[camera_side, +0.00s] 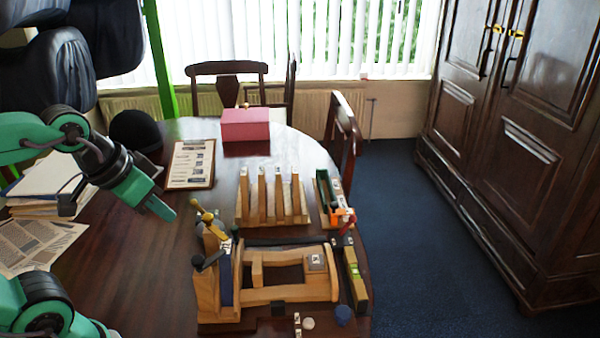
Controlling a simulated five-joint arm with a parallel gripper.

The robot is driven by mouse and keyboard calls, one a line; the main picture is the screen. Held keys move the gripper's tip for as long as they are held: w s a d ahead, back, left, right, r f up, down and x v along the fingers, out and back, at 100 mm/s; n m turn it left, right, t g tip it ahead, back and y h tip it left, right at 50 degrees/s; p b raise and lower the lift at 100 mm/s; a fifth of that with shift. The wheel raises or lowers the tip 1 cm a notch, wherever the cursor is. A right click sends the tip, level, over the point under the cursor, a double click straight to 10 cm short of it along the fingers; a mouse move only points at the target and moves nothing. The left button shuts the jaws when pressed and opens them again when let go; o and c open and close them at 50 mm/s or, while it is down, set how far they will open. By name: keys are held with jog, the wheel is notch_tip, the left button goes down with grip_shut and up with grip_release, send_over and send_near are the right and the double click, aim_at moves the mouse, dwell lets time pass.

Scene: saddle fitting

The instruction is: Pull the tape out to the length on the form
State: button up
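The form appears to be the printed sheet on a brown clipboard (190,163), lying on the table left of centre; its writing is too small to read. I cannot pick out the tape with certainty. A wooden fixture (268,292) with a dark blue panel and a small grey square piece (316,262) stands at the front of the table. My gripper (158,207) is above the left part of the table, left of the fixture and apart from it. Its green tip points down to the right, and nothing is visibly held. Its finger gap is not clear.
A wooden rack with upright slats (271,215) stands behind the fixture. A pink box (245,124) stands at the back. Papers (35,245) lie left. Bare table shows left of the fixture.

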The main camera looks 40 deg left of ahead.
jog(key=o, duration=0.5)
jog(key=shift+w+r, duration=0.1)
jog(key=shift+w, duration=0.1)
jog(key=g, duration=1)
send_over(235, 227)
jog(key=w, duration=0.3)
notch_tip(235, 227, down, 13)
jog(key=shift+w+f+h, duration=0.25)
jog(key=shift+f+h, duration=0.15)
jog(key=shift+f, duration=0.1)
jog(key=shift+a+x, duration=0.15)
jog(key=shift+x, duration=1.75)
jog(key=shift+a+x, duration=0.1)
jog(key=shift+x, duration=1.85)
jog(key=shift+c, duration=0.4)
grip_shut()
